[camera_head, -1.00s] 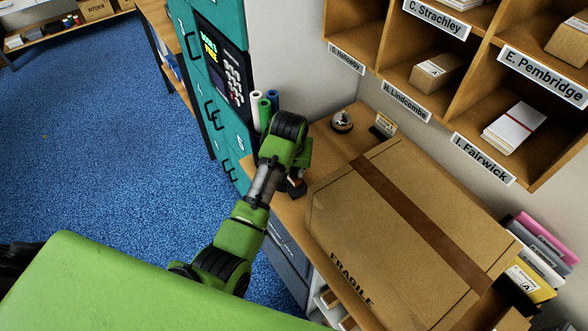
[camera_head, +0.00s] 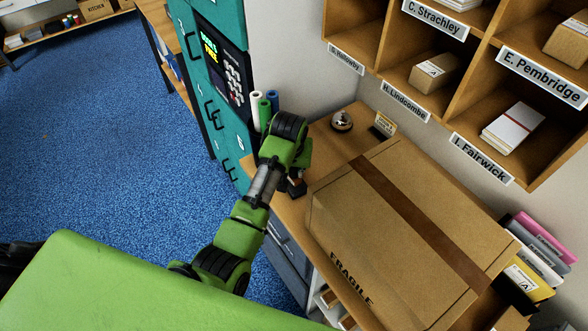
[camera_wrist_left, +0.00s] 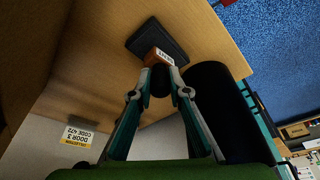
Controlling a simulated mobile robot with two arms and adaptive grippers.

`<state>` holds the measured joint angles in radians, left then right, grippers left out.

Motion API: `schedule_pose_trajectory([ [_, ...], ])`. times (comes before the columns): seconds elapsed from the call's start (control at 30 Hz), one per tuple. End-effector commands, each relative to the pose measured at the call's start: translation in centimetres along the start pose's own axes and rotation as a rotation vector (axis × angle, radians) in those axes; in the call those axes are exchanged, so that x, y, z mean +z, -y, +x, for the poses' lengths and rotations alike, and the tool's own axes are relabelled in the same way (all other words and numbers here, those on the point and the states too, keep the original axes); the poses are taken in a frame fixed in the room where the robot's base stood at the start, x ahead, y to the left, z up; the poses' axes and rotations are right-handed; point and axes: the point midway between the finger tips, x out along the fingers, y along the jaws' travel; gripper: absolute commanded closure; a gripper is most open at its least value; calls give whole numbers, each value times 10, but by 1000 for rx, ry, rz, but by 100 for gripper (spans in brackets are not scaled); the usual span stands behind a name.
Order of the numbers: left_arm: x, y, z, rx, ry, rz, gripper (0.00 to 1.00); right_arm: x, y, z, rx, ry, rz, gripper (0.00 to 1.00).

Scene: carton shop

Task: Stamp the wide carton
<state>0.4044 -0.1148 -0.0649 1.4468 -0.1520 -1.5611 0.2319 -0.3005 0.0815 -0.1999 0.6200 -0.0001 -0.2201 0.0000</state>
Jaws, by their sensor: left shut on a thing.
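The wide carton (camera_head: 350,215) is a big closed brown box on the wooden counter, with a dark brown tape strip and "FRAGILE" on its near side. My left gripper (camera_wrist_left: 162,82) is shut on the dark knob of a small stamp (camera_wrist_left: 158,57) with a brown wooden block and a white label. The stamp is at a black ink pad (camera_wrist_left: 155,38); I cannot tell whether they touch. In the head view the left gripper (camera_head: 294,172) is left of the carton, mostly hidden by its own wrist. My right gripper is not in view.
A bell (camera_head: 341,122) and a small yellow-and-white sign (camera_head: 384,125) stand behind the carton. Rolls (camera_head: 264,109) stand near the teal lockers (camera_head: 212,70). Labelled pigeonholes (camera_head: 455,75) hang above. Folders (camera_head: 535,250) crowd the carton's right side.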

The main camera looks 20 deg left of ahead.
Motion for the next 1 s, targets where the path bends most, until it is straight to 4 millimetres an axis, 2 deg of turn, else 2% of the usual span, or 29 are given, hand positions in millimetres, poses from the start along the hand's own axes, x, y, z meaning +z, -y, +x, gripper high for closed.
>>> schedule_pose_trajectory([
  [0.17,2,1,-1,-2,7,0,97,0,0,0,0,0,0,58],
  [1.0,-20,0,-64,0,1,1,97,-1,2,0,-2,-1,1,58],
])
